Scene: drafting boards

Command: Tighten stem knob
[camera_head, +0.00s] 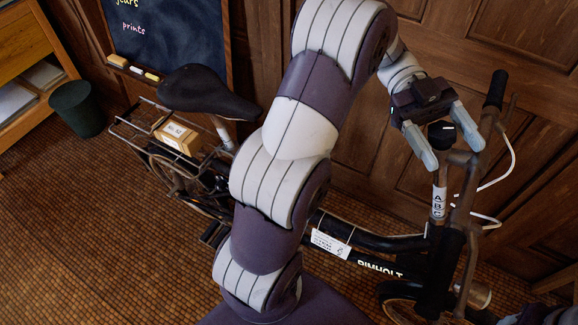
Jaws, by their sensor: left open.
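The black stem knob (441,133) sits at the top of the bicycle's brown stem, near the handlebar. My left gripper (454,158) reaches down over it from above. Its two pale fingers are open, one on each side of the knob, with gaps that look clear; contact cannot be made out. The bicycle (380,268) stands along the wall, with a dark frame and a label on its head tube. Part of what looks like my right gripper (540,314) shows at the bottom right edge, mostly cut off.
The handlebar grip (496,90) rises just right of my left gripper, with a white cable (508,165) curving below it. A saddle (208,93) and a rack with a wooden box (178,136) are at left. A wood-panelled wall (365,135) stands close behind.

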